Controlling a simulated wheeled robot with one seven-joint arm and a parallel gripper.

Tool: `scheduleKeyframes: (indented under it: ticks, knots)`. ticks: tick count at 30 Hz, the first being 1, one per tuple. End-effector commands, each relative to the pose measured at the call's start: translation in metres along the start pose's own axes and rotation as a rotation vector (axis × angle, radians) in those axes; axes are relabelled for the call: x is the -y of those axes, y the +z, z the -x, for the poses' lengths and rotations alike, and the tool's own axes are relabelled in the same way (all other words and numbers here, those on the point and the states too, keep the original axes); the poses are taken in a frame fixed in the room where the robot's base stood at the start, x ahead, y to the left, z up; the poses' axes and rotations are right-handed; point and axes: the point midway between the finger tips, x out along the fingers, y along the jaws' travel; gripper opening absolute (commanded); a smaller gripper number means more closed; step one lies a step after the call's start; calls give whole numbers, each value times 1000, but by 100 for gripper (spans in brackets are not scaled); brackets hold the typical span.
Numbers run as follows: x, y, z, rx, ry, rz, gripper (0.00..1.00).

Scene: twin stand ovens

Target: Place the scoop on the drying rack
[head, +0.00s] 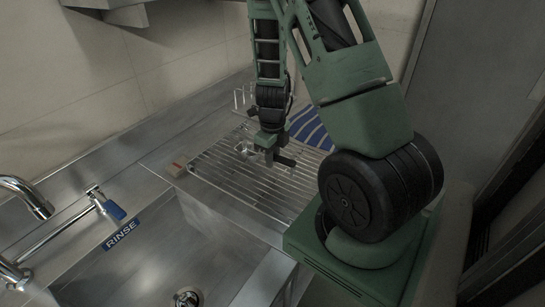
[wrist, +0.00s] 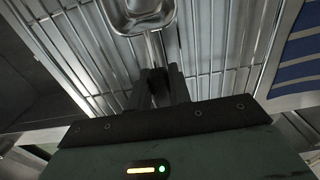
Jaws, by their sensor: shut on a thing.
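My gripper (head: 272,156) is over the middle of the drying rack (head: 222,170), a flat grid of metal bars beside the sink. In the wrist view my gripper (wrist: 158,84) is shut on the handle of the metal scoop (wrist: 139,14). The scoop's shiny bowl points away from the fingers, over the bars. In the head view the scoop (head: 243,148) shows as a small bright piece left of the fingers. I cannot tell whether the scoop touches the bars.
A blue striped cloth (head: 309,127) lies at the rack's back right. A small tan block (head: 177,165) sits off the rack's left corner. The sink basin (head: 150,262), marked RINSE, and a faucet (head: 28,196) are at left. A wall stands behind.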

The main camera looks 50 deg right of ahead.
Motion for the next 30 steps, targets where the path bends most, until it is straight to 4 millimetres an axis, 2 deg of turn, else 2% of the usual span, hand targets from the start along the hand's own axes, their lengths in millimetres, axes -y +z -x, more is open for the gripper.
scheduleKeyframes:
  ticks: [5,6,8,16,20,23,30]
  knots:
    - [0,0,-4,0,0,-1,0]
    - [0,0,-3,0,0,-1,25]
    - [0,0,-3,0,0,-1,41]
    - [0,0,-2,0,0,0,41]
    - [0,1,6,1,-2,2,41]
    - [0,1,21,2,-4,4,41]
    - [0,2,73,5,-3,4,41]
